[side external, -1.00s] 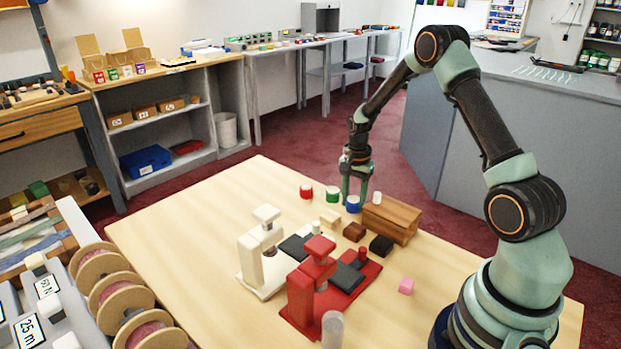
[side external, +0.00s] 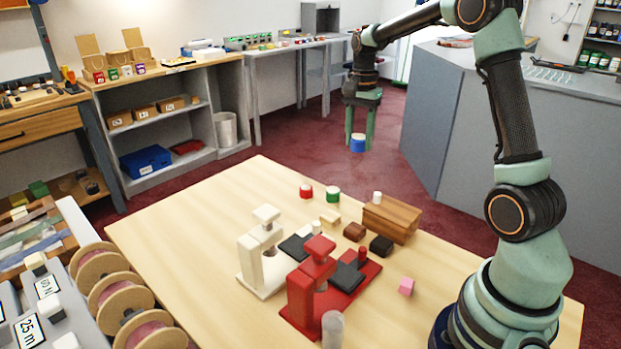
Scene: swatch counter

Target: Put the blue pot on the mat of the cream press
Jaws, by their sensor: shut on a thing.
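The blue pot (side external: 357,145) hangs between the fingertips of my gripper (side external: 359,136), which is shut on it. It is held in the air, well above the far side of the table. The cream press (side external: 262,244) stands on the table at the left of the red press. Its dark mat (side external: 294,246) lies at its right side, partly hidden behind the red press. A small white-topped cylinder (side external: 316,226) stands at the mat's far right edge; I cannot tell whether it is on the mat.
The red press (side external: 313,275) with its own dark mat stands in front. A red pot (side external: 306,191) and a green pot (side external: 333,194) stand at the back. The left tabletop is clear.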

